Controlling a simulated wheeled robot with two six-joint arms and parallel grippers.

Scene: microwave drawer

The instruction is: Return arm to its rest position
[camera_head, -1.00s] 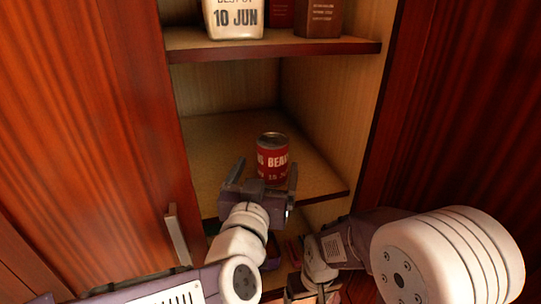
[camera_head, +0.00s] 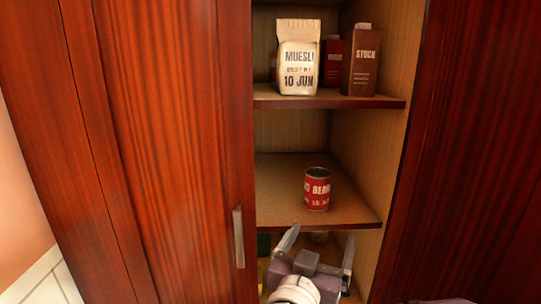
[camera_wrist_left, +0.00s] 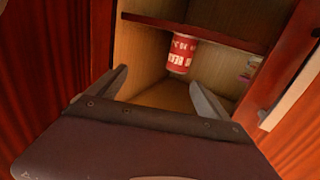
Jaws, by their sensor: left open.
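My left gripper (camera_head: 320,240) is open and empty at the bottom of the head view. Its two fingers stand wide apart, just below and in front of the middle shelf (camera_head: 285,222). A red can of beans (camera_head: 317,192) stands upright on that shelf, apart from the fingers. In the left wrist view the picture is upside down. There the open fingers (camera_wrist_left: 162,92) have nothing between them, and the can (camera_wrist_left: 181,55) shows beyond them against the shelf.
A muesli bag (camera_head: 298,68) and dark cartons, one marked stock (camera_head: 362,62), stand on the upper shelf (camera_head: 330,102). A wooden door with a metal handle (camera_head: 238,238) is left of the opening. A dark red panel (camera_head: 465,150) bounds the right side.

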